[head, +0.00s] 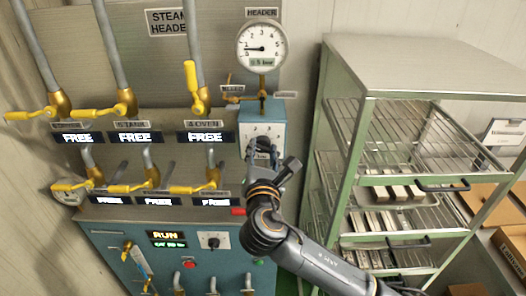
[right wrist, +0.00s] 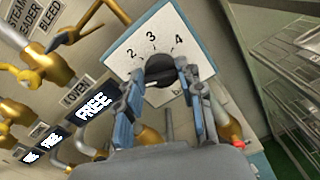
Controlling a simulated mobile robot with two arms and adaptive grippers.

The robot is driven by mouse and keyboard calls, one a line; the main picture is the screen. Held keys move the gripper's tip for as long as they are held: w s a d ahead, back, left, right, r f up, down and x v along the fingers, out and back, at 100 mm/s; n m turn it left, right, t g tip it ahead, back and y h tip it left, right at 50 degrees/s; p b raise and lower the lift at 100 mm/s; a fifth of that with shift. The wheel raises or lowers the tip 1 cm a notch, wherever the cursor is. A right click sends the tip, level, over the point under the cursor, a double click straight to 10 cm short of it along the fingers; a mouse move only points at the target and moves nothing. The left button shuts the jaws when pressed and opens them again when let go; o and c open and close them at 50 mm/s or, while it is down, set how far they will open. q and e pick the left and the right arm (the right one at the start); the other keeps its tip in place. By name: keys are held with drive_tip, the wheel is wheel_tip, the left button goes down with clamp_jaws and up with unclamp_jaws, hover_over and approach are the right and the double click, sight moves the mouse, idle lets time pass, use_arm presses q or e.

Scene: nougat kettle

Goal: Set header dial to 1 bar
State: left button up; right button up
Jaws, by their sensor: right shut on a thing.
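The header dial is a black round knob (right wrist: 160,70) on a white plate (right wrist: 125,48) marked 2, 3 and 4 in the right wrist view; the 1 is hidden. A pale mark on the knob seems to point to the lower left. My right gripper (right wrist: 163,92) has its two blue-grey fingers shut on the knob, one on each side. In the head view, the right gripper (head: 262,155) covers the knob on the white plate (head: 263,131). The round HEADER gauge (head: 261,48) above has its needle pointing left, near the low numbers. My left gripper is not in view.
Yellow-handled valves (head: 192,82) and several FREE displays (head: 135,137) are left of the dial. A metal rack (head: 345,120) with trays stands close on the right.

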drive_tip(key=shift+f, duration=0.15)
drive_tip(key=o, duration=1.2)
drive_tip(key=s, duration=1.2)
